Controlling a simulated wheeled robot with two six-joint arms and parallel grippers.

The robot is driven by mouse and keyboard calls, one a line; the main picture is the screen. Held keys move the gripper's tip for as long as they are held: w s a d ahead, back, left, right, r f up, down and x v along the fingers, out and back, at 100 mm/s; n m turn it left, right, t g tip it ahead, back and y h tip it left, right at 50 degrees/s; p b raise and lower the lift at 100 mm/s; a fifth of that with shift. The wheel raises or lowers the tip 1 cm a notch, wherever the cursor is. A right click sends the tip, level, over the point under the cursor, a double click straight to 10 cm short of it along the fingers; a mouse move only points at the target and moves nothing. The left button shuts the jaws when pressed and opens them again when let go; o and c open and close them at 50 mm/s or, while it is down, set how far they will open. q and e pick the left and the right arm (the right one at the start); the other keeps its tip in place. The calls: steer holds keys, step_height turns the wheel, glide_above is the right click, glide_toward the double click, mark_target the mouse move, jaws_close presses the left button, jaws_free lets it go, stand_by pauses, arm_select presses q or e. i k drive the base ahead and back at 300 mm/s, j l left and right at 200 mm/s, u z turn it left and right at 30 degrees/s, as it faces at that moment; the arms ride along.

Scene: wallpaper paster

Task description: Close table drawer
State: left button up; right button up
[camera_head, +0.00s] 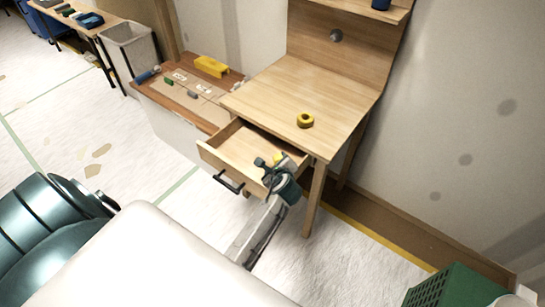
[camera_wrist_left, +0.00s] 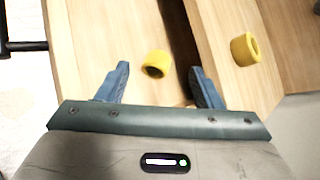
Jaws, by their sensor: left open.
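The wooden table (camera_head: 318,88) stands against the wall, and its drawer (camera_head: 236,151) is pulled out. The drawer's black handle (camera_head: 228,183) is on its front panel. My left gripper (camera_head: 271,163) is over the drawer's right front part and is open and empty. In the left wrist view the gripper (camera_wrist_left: 158,68) points down at the drawer (camera_wrist_left: 90,40), with a yellow roll (camera_wrist_left: 155,64) appearing between its fingers. The handle (camera_wrist_left: 20,46) shows at that view's left edge. Whether the fingers touch the drawer cannot be told. My right gripper is not in view.
Another yellow roll (camera_head: 305,120) lies on the tabletop. A low wooden surface (camera_head: 185,98) with a yellow tool (camera_head: 211,66) and small items stands left of the table. A green crate (camera_head: 455,287) is at lower right. The floor before the drawer is clear.

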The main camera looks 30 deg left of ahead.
mark_target(233, 149)
steer(key=u, duration=1.5)
steer(key=i+l+z, duration=0.1)
steer(key=z, duration=0.3)
